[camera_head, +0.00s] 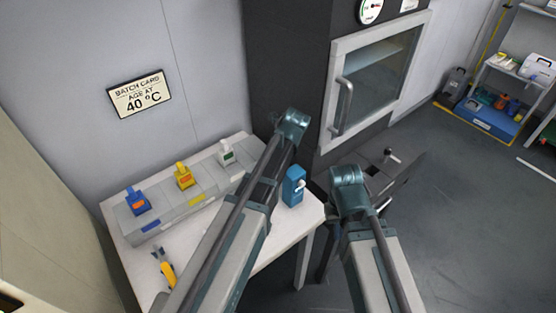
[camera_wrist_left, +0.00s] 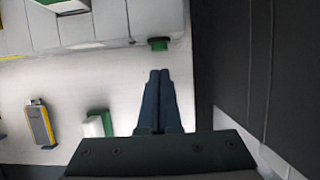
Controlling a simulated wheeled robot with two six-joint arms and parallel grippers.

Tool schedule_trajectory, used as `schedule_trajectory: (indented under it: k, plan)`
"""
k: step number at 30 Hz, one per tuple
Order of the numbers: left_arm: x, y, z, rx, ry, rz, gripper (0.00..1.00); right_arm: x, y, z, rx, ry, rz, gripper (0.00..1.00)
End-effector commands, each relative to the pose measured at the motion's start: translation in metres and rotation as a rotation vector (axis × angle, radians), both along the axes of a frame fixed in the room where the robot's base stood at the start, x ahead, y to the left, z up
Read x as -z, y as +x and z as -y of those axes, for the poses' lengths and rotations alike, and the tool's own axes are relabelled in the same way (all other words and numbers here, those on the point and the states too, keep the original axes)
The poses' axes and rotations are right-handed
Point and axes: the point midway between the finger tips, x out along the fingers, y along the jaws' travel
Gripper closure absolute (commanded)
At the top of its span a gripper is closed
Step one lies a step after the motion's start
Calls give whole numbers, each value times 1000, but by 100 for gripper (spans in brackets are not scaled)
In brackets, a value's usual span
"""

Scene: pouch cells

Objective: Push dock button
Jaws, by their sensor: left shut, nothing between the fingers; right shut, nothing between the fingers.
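The dock is a long grey block (camera_head: 190,205) on a white table, with blue, yellow and white-green tools on it. In the left wrist view, a dark green round button (camera_wrist_left: 158,43) stands out from the dock's front face. My left gripper (camera_wrist_left: 160,72) is shut and empty, its fingertips pointing at the button with a small gap left. In the head view, my left arm hides the button and that gripper. My right gripper (camera_head: 324,262) is shut, low beside the table and partly hidden by my right arm.
A yellow-grey tool (camera_wrist_left: 40,124) and a green-white object (camera_wrist_left: 100,122) lie on the table (camera_wrist_left: 75,85). A blue object with a white knob (camera_head: 293,187) stands near the table's right edge. A dark oven cabinet (camera_head: 290,60) rises behind. The floor at right is open.

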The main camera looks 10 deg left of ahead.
Motion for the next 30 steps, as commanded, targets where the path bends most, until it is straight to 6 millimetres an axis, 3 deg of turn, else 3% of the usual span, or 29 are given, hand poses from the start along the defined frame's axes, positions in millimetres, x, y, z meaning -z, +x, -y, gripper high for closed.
schedule_trajectory:
  k: [1, 3, 12, 25, 30]
  plan:
    - [15, 3, -2, -1, 0, 0, 100, 15, 0, 0, 0, 0, 0, 100]
    - [25, 5, -5, -1, 0, 0, 100, 25, 0, 0, 0, 0, 0, 100]
    - [56, 13, -17, 0, 0, 0, 100, 56, 0, 0, 0, 0, 0, 100]
    - [57, 15, -18, 0, 0, 0, 100, 57, 0, 0, 0, 0, 0, 100]
    - [57, 26, -32, -2, 1, 0, 100, 57, 0, 0, 0, 0, 0, 100]
